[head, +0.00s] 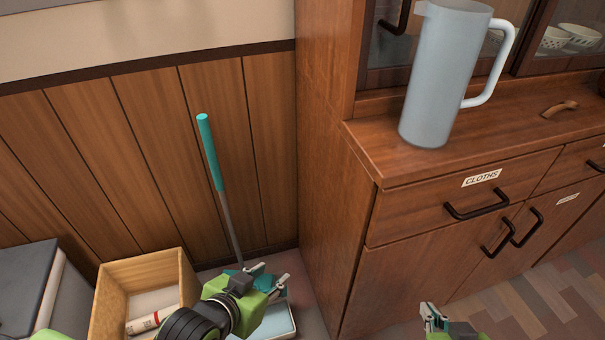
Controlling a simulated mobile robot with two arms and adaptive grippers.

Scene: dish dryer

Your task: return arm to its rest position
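My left gripper (272,273) is low in the middle of the head view, with its green and black wrist below it. Its two grey fingers are spread apart, and I see nothing held between them. It overlaps the lower end of a teal-handled stick (208,150) in the picture; I cannot tell whether they touch. My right gripper (436,316) is at the bottom edge, right of centre, in front of the cabinet. It is partly cut off by the frame, and its finger opening is unclear.
A wooden cabinet (335,180) with a "CLOTHS" drawer (462,193) and black handles fills the right. A light-blue pitcher (440,80) stands on its counter near the left edge. An open wooden box (187,272) and a grey bin (25,270) stand at lower left. A pale blue pan (280,322) lies low.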

